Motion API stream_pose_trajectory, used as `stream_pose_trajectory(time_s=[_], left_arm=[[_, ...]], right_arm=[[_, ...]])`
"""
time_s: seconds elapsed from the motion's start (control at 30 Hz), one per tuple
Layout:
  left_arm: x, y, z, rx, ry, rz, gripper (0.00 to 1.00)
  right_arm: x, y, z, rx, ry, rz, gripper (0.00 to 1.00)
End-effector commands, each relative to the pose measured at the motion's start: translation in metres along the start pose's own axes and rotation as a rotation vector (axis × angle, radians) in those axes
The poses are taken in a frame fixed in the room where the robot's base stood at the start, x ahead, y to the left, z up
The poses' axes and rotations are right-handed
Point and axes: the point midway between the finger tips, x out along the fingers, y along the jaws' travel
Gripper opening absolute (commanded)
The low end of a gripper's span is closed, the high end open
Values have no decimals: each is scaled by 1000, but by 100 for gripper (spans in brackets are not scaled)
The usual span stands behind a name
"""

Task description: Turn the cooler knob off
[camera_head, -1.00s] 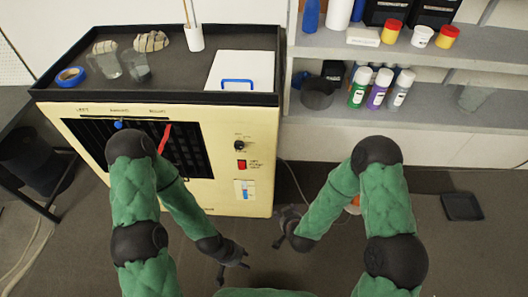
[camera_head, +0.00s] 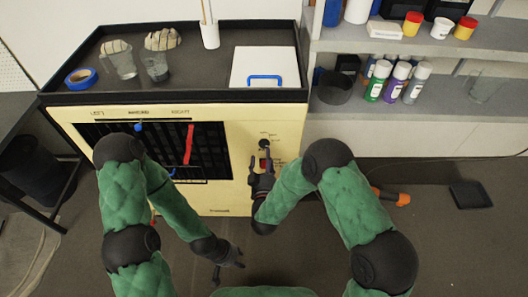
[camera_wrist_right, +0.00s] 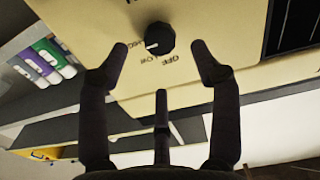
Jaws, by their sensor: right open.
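The cooler (camera_head: 225,195) is a cream box with a dark grille. Its black round knob (camera_head: 264,143) is on the right of the front panel. In the right wrist view the knob (camera_wrist_right: 160,38) has a white mark pointing left and slightly down, with upside-down OFF, LOW and MED labels around it. My right gripper (camera_head: 260,163) is open just below the knob. In the wrist view its fingertips (camera_wrist_right: 160,60) are spread to either side of the knob, apart from it. My left gripper (camera_head: 226,265) hangs low in front of the cooler, empty, its fingers apart.
A red switch (camera_head: 265,163) sits below the knob, partly hidden by my right gripper. Shelves (camera_head: 440,55) with bottles stand to the right. An orange-handled item (camera_head: 392,197) lies on the floor.

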Motion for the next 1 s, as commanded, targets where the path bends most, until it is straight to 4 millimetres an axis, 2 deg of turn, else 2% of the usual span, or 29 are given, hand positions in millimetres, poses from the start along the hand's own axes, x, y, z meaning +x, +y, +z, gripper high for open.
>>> stream_pose_trajectory(time_s=[0.1, 0.3, 0.7, 0.77, 0.9, 1.0], left_arm=[[7, -2, 0, 0, 0, 0, 40], [11, -4, -1, 0, 0, 0, 40], [12, -4, -1, 0, 1, 0, 40], [12, -4, -1, 0, 0, 0, 40], [12, -4, -1, 0, 1, 0, 40], [12, -4, -1, 0, 1, 0, 40]], right_arm=[[20, 0, 2, 1, 0, 1, 64], [42, 0, 2, 1, -1, 0, 64], [49, 0, 0, 0, -2, -2, 64], [49, 0, 0, 0, -2, -2, 50], [48, 0, 1, 0, -2, -2, 10], [48, 0, 1, 0, -2, -2, 8]])
